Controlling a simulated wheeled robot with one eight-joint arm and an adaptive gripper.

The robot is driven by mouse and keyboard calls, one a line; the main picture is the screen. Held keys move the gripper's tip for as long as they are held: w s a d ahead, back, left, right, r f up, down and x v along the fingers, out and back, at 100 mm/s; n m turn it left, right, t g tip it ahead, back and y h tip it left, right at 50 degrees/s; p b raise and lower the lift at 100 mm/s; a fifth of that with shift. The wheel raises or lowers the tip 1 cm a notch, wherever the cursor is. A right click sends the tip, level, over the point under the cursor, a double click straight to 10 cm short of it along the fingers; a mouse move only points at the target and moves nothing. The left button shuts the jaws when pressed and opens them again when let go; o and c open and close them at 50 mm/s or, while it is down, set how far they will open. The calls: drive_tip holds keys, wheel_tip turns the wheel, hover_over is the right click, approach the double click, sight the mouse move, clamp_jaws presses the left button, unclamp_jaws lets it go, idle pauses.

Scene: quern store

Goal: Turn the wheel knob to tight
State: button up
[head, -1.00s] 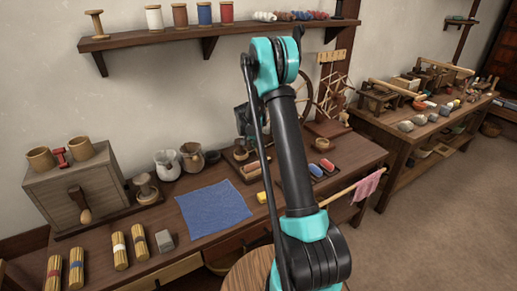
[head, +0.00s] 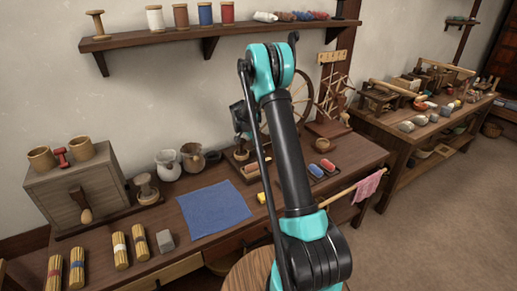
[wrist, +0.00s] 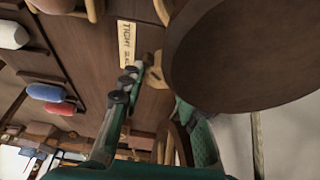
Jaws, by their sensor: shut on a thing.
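The spinning wheel (head: 303,88) stands at the back of the near table, partly hidden behind my arm. In the wrist view a pale card (wrist: 127,45) reads TIGHT and a second word too small to read surely. My gripper (wrist: 160,88) has its teal fingers close to a tan wooden knob (wrist: 155,74), just below the card. It is shut on the knob, though the contact is partly hidden. A large dark brown round piece (wrist: 240,50) covers much of the wrist view beside the fingers. The knob's pointing direction is unclear.
A blue cloth (head: 213,208) lies left of my arm. Jugs (head: 168,164) and a grey wooden box (head: 80,188) stand farther left. A tray with red and blue pieces (head: 322,169) is to the right. A shelf (head: 215,32) runs above.

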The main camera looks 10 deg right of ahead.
drive_tip(key=o, duration=1.2)
drive_tip(key=shift+c, duration=0.2)
drive_tip(key=shift+r, duration=0.1)
drive_tip(key=v, duration=1.1)
drive_tip(key=shift+r, duration=0.4)
drive_tip(key=shift+a, duration=0.15)
